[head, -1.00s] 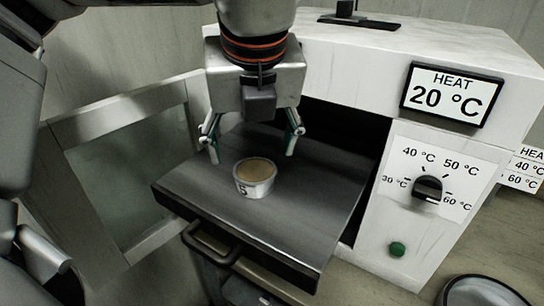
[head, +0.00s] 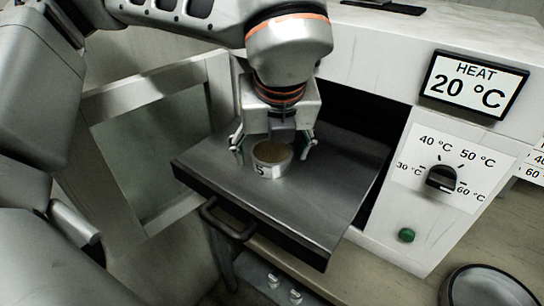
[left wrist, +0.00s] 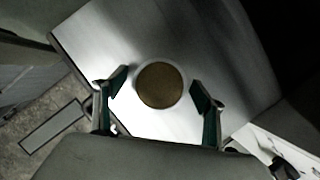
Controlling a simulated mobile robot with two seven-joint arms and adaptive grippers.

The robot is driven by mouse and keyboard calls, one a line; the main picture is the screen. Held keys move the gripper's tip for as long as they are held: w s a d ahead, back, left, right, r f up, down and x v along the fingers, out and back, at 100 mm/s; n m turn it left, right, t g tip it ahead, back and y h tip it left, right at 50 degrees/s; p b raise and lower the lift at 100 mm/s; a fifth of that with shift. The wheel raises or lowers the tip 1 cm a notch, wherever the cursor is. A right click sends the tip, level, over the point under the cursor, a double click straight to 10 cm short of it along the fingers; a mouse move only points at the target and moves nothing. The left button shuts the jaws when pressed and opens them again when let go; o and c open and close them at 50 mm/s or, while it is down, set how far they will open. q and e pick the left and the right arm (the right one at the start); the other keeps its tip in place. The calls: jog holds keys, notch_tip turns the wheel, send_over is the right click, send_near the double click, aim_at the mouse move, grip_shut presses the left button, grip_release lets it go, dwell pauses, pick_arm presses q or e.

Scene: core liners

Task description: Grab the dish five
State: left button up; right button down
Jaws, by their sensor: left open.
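The dish five (head: 269,165) is a small white cup marked "5" with brown contents. It stands upright on the pulled-out dark tray (head: 290,215) of the oven. In the left wrist view the dish (left wrist: 161,86) shows from above as a round brown disc with a pale rim. My left gripper (head: 272,150) points down over the dish with its fingers spread on either side. In the left wrist view the left gripper's fingertips (left wrist: 159,87) flank the dish with a gap on each side. My right gripper is not in view.
The white oven has a heat display (head: 474,88) reading 20 °C, a dial (head: 441,179) and a green button (head: 406,235). Its door (head: 150,150) stands open at the left. The tray has a front handle (head: 226,220). A round dish-like object (head: 488,288) is at bottom right.

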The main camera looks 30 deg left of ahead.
pick_arm(q)
jog(key=c, duration=1.3)
jog(key=shift+r, duration=0.2)
